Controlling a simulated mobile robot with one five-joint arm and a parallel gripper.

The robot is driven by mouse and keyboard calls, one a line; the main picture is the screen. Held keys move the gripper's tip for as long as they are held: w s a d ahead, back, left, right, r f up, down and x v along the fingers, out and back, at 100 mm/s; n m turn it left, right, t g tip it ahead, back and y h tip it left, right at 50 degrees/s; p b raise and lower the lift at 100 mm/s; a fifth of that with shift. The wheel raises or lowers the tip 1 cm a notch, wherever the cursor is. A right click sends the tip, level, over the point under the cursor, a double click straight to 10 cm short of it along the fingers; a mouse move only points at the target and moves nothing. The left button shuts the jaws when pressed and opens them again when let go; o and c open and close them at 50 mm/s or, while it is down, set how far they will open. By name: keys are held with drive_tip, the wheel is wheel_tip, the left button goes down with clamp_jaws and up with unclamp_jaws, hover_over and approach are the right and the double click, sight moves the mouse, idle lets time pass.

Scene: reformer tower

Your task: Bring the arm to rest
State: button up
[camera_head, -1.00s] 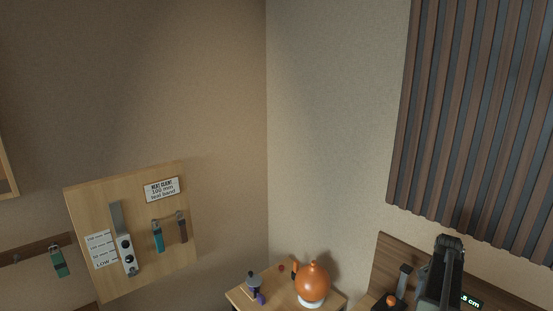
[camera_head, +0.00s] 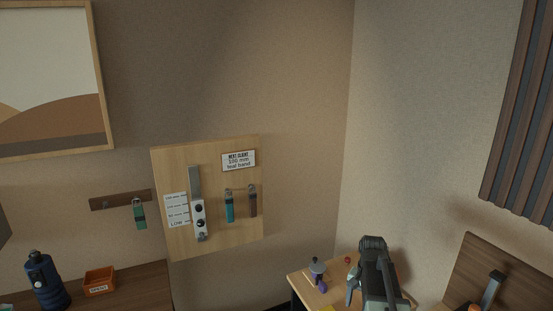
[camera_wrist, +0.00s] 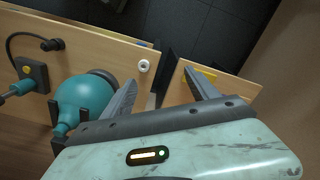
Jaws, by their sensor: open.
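My gripper (camera_wrist: 160,80) shows in the wrist view with its two grey fingers spread apart and nothing between them. The fingers reach over a wooden surface (camera_wrist: 120,50) with a dark gap in it; I cannot tell whether they touch it. In the head view, my arm (camera_head: 378,275) stands at the lower right, in front of the small corner table (camera_head: 298,277). The fingertips cannot be made out clearly there.
A teal round device (camera_wrist: 82,103) lies beside the left finger, with a white knob (camera_wrist: 143,65) close by. A purple-and-grey item (camera_head: 318,272) stands on the corner table. A wall board (camera_head: 165,160) holds bands. A blue bottle (camera_head: 45,280) and orange box (camera_head: 99,281) stand left.

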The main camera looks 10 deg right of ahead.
drive_tip(key=s+a+f+n+b, duration=0.1)
drive_tip(key=s+a+f+n, duration=0.1)
drive_tip(key=a, duration=0.8)
drive_tip(key=s+a+f+n+b, duration=0.2)
drive_tip(key=s+a+n, duration=0.3)
drive_tip(key=a, duration=0.5)
drive_tip(key=shift+f+n, duration=0.55)
drive_tip(key=shift+n, duration=0.15)
drive_tip(key=shift+d, duration=0.1)
